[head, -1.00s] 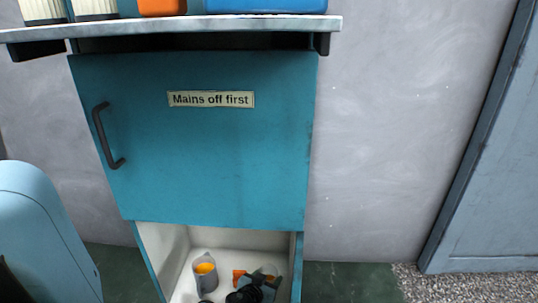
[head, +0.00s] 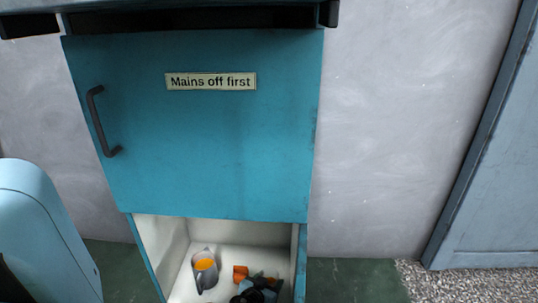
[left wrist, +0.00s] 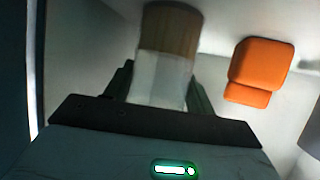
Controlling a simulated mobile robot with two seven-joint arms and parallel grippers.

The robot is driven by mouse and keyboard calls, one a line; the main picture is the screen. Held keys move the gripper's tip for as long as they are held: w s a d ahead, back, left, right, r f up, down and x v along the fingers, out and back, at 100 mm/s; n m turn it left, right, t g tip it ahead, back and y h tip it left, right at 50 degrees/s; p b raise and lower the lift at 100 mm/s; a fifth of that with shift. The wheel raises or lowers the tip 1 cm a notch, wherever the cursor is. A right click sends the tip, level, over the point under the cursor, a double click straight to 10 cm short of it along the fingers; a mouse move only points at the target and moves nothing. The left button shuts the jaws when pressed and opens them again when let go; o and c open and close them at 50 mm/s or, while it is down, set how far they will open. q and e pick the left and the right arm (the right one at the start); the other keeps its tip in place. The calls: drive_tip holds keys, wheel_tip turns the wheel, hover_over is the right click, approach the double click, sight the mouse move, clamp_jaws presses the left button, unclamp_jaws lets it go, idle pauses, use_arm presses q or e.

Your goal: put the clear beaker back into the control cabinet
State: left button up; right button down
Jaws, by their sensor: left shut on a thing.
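The control cabinet (head: 205,150) is teal, with a front panel that has a handle and a label. Below the panel, a white-walled space (head: 176,255) is open. My left gripper (head: 259,285) is low in this space, at the bottom edge of the head view. In the left wrist view, its fingers (left wrist: 162,88) are shut on the clear beaker (left wrist: 165,75), which looks whitish and see-through below and brown above. I cannot make out the beaker clearly in the head view, nor whether it touches the cabinet floor. My right gripper is not in view.
The cabinet's side walls are close around.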

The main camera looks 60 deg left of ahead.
use_arm(q)
drive_tip(key=o, duration=1.1)
drive_tip(key=shift+o, duration=0.2)
drive_tip(key=shift+r, duration=0.2)
drive_tip(key=p+v, duration=0.5)
drive_tip(key=v, duration=0.7)
drive_tip(key=shift+f, duration=0.1)
